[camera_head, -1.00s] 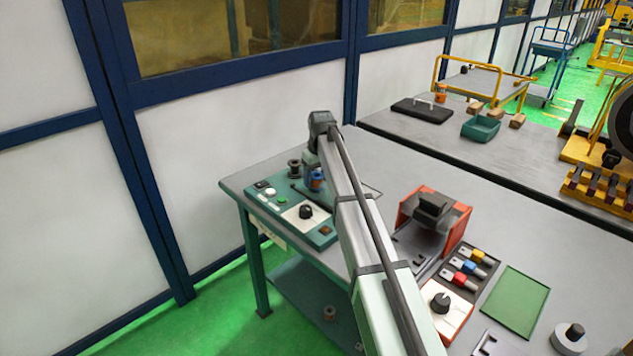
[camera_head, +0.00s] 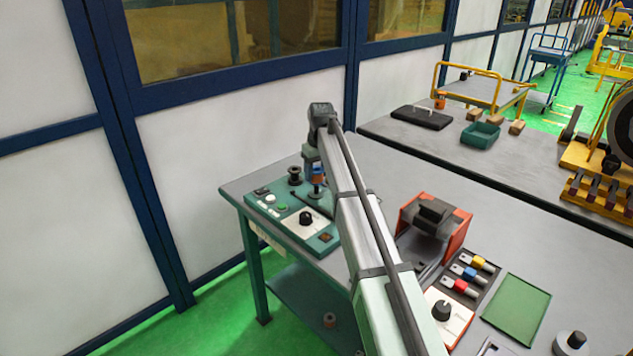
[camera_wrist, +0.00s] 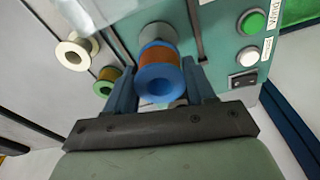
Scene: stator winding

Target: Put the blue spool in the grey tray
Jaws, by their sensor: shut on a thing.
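The blue spool (camera_wrist: 158,82) with copper-coloured winding is between the two blue fingers of my gripper (camera_wrist: 160,68) in the wrist view. My gripper is shut on it. In the head view the blue spool (camera_head: 317,174) is small and partly hidden under my gripper, over the back of the green control panel (camera_head: 270,212). It looks upright; I cannot tell how far it is above the panel. I cannot make out a grey tray for certain in either view; my arm hides part of the table.
In the wrist view a white spool (camera_wrist: 74,52) and a green spool (camera_wrist: 106,80) stand left of my gripper. A red-sided fixture (camera_head: 435,222), connectors (camera_head: 468,272) and a green mat (camera_head: 516,308) are on the table's right. The wall is behind.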

